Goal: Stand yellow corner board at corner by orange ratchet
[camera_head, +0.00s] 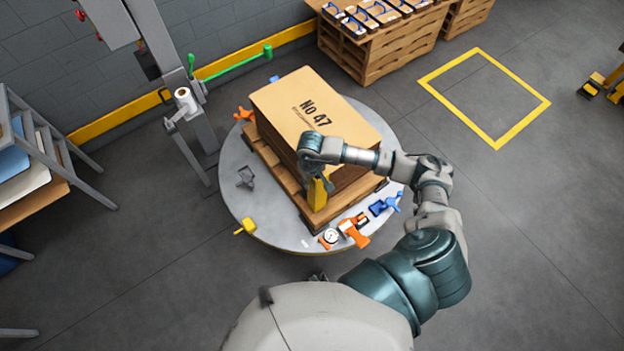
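The yellow corner board (317,194) stands roughly upright at the near corner of the carton stack (312,108). My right gripper (317,175) is above and around its upper part and appears shut on it. The fingertips are small and partly hidden, and I cannot tell whether the board touches the stack. An orange ratchet (354,231) lies on the round turntable (240,200) near its front edge, just right of and below the board. Another orange piece (244,114) is at the stack's left corner. My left gripper is not in view.
The stack sits on a wooden pallet (270,165). A round gauge (330,236), a blue ratchet (384,204), a yellow piece (246,226) and a grey piece (246,176) are around it. A post with a white roll (185,100) stands left.

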